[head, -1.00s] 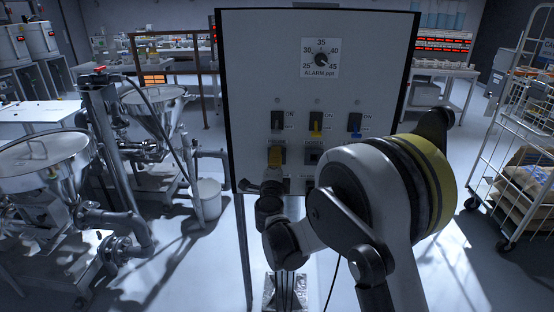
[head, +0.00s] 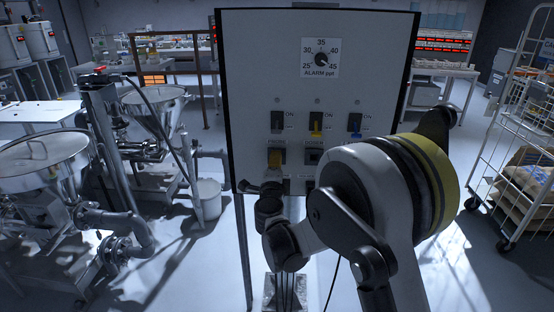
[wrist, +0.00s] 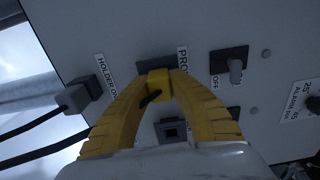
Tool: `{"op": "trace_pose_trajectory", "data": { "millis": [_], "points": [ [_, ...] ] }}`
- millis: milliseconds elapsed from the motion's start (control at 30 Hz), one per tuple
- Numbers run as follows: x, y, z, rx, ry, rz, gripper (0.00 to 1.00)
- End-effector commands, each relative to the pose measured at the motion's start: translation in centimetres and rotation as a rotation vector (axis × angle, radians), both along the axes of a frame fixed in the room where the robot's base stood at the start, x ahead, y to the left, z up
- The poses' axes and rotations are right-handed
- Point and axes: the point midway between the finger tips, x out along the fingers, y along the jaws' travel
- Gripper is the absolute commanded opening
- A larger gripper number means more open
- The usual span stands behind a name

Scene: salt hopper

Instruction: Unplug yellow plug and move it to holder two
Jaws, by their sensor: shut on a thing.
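The yellow plug (wrist: 158,80) is between the fingertips of my gripper (wrist: 160,78), at the dark socket labelled with a word starting "PRO". My gripper is shut on it. I cannot tell how deep the plug sits in the socket. In the head view, the gripper (head: 274,160) is at the panel's lower left, below the left switch. A label reading "HOLDER ON…" (wrist: 105,76) is beside a grey plug (wrist: 75,98) with a dark cable. Holder two cannot be made out; my arm covers part of the lower panel.
The white panel (head: 260,80) carries an alarm dial (head: 321,59) and several switches. An apparently empty socket (wrist: 172,130) is beside the gripped one. Steel hoppers (head: 40,160) stand at left and a wire cart (head: 515,160) at right.

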Motion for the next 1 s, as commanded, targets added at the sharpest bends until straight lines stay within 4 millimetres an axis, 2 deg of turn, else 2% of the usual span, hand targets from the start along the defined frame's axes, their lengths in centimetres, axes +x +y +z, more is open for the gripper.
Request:
{"op": "trace_pose_trajectory", "data": {
  "millis": [267, 1000],
  "points": [
    [-0.3, 0.0, 0.0, 0.000, 0.000, 0.000, 0.00],
    [-3.5, 0.2, 0.0, 0.000, 0.000, 0.000, 0.00]
  ]
}}
